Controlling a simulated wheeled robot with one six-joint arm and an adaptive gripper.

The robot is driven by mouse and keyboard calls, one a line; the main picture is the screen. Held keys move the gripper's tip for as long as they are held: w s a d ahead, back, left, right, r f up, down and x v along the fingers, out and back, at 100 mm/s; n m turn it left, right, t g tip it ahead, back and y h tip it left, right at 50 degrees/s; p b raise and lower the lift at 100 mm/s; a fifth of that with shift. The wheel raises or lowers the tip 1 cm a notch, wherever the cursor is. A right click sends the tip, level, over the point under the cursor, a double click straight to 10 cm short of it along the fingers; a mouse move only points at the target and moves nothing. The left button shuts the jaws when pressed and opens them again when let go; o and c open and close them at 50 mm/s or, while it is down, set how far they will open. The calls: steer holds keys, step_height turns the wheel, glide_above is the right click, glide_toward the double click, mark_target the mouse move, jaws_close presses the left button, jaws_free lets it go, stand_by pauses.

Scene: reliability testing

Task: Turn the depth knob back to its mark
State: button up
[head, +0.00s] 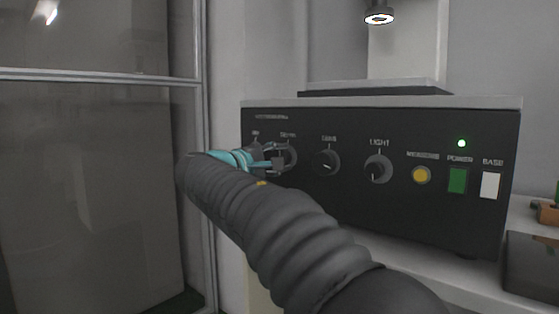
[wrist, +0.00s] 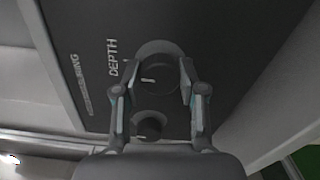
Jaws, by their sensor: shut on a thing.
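The depth knob (wrist: 165,76) is a round dark knob with a short white line on its face, beside the printed word DEPTH (wrist: 112,57) in the wrist view. My gripper (wrist: 160,68) has its two fingers on opposite sides of this knob and is shut on it. In the head view my gripper (head: 277,160) is at the left part of the black control panel (head: 400,210), and its fingers and wrist partly cover the knob (head: 291,155) there. I cannot make out a scale mark around the knob.
A smaller dark knob (wrist: 150,127) sits between my fingers, nearer my palm. Further right are another knob (head: 327,161), the LIGHT knob (head: 378,169), a yellow button (head: 421,175), a green POWER switch (head: 457,181) and a white BASE switch (head: 490,186).

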steer(key=o, duration=1.1)
steer(key=shift+o, duration=0.2)
steer(key=v, duration=1.2)
